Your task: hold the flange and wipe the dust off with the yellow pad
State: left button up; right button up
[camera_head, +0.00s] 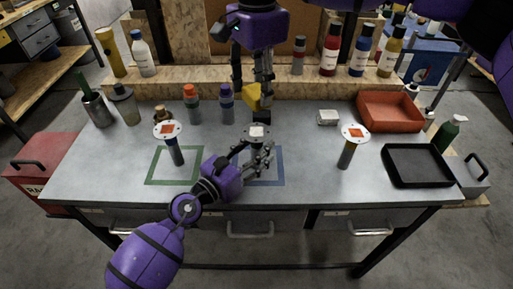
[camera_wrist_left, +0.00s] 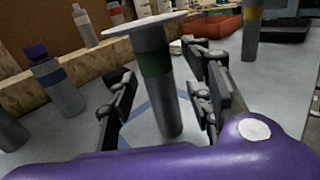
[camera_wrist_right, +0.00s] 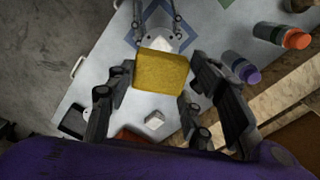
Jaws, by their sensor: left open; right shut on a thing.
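The middle flange (camera_head: 257,131) is an upright grey post with a pale round disc, standing in the blue outline (camera_head: 275,180). My left gripper (camera_head: 256,156) is open, with its fingers on either side of the post. In the left wrist view the post (camera_wrist_left: 153,62), with a dark green band, stands between the spread fingers (camera_wrist_left: 162,95), apart from them. My right gripper (camera_head: 253,82) is shut on the yellow pad (camera_head: 252,97), above and behind the flange disc. The right wrist view shows the pad (camera_wrist_right: 162,70) between the fingers, partly covering the flange.
Similar flanges with orange squares stand at left (camera_head: 168,130) and right (camera_head: 354,132). A green outline (camera_head: 152,180) surrounds the left one's foot. Behind are orange-capped (camera_head: 192,105) and purple-capped (camera_head: 227,104) bottles. A white block (camera_head: 327,117), red bin (camera_head: 390,111) and black tray (camera_head: 418,165) lie right.

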pick_arm(q)
jog(key=shift+w+d, duration=0.1)
jog(key=shift+w, duration=0.05)
grip_shut()
pick_arm(e)
jog(key=shift+s+a+f, duration=0.15)
jog(key=shift+a+f, duration=0.1)
jog(key=shift+f, duration=0.25)
jog(key=shift+s+a+f, duration=0.15)
jog(key=shift+a+f, duration=0.1)
jog(key=shift+f, duration=0.25)
jog(key=shift+w+d+r, duration=0.3)
jog(key=shift+d+r, duration=0.1)
jog(key=shift+r, duration=0.05)
jog(key=shift+d, duration=0.15)
